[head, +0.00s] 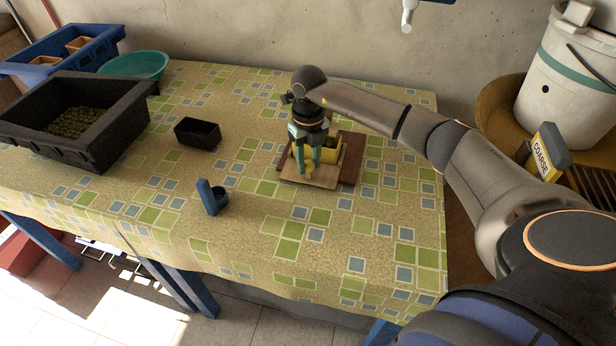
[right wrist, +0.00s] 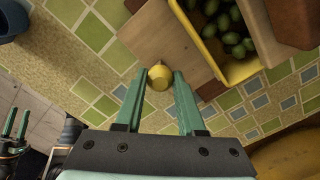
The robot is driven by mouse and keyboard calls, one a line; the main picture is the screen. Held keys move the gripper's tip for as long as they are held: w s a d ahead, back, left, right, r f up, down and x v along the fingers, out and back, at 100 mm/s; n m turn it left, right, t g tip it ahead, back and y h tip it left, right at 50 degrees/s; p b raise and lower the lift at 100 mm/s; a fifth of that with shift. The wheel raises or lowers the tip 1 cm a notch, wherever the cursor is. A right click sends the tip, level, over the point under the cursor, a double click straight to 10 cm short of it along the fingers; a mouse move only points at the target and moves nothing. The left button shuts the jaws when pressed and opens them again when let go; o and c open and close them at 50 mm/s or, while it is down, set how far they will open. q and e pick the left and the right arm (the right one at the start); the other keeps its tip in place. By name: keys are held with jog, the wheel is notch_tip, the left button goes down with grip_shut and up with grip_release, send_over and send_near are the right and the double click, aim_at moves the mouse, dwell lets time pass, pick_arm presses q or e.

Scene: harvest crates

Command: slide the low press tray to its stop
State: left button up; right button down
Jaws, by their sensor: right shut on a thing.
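The low press tray (head: 312,179) is a pale wooden board at the near side of a dark brown wooden base (head: 349,170) on the table. In the right wrist view the pale board (right wrist: 158,38) carries a round yellow knob (right wrist: 159,78). My right gripper (head: 309,166) points down over the board, its green fingers shut on the knob; the right wrist view shows the fingertips (right wrist: 160,77) on either side of it. My left gripper (right wrist: 16,124) shows at the left edge of that view, fingers apart and empty.
A small black box (head: 198,133) and a blue holder (head: 209,197) stand left of the press. A black crate of olives (head: 90,150), a teal bowl (head: 134,66) and a blue crate (head: 100,40) are farther left. The tablecloth in front is clear.

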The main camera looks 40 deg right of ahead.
jog(key=shift+w+d+b, duration=0.8)
jog(key=shift+w+d, duration=0.1)
jog(key=shift+d, duration=0.15)
jog(key=shift+c, duration=2.2)
grip_release()
notch_tip(320, 180, up, 13)
jog(key=shift+f, duration=0.2)
